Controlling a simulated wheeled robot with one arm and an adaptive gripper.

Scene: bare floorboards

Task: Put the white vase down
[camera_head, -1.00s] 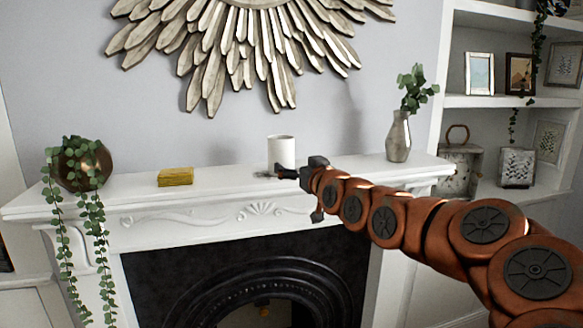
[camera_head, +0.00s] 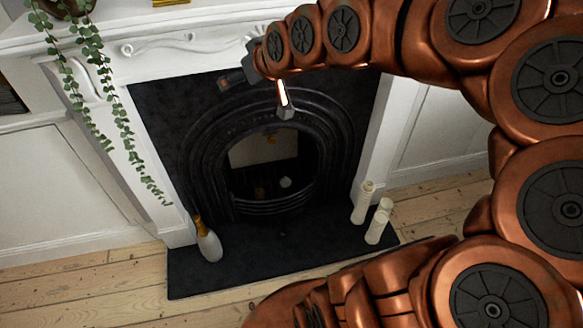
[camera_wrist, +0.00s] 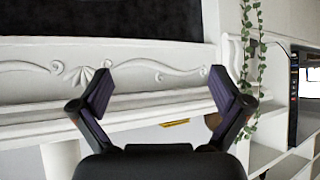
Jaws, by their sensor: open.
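A pale upright cylinder (camera_wrist: 60,158) at the lower left of the upside-down wrist view appears to be the white vase, standing on the mantel. Only part of it shows, and it is out of the current head view. My gripper (camera_wrist: 160,80) is open and empty, its two dark fingers spread apart. In the head view my gripper (camera_head: 258,92) is in front of the fireplace, below the mantel edge. The white mantel (camera_wrist: 150,108) is beyond the fingers in the wrist view, and the vase is not between them.
A white, gold-necked bottle-shaped vase (camera_head: 208,243) stands on the dark hearth (camera_head: 290,258) at left. A yellow book (camera_wrist: 175,122) lies on the mantel. A trailing plant (camera_head: 92,90) hangs at the left. Floorboards in front are clear.

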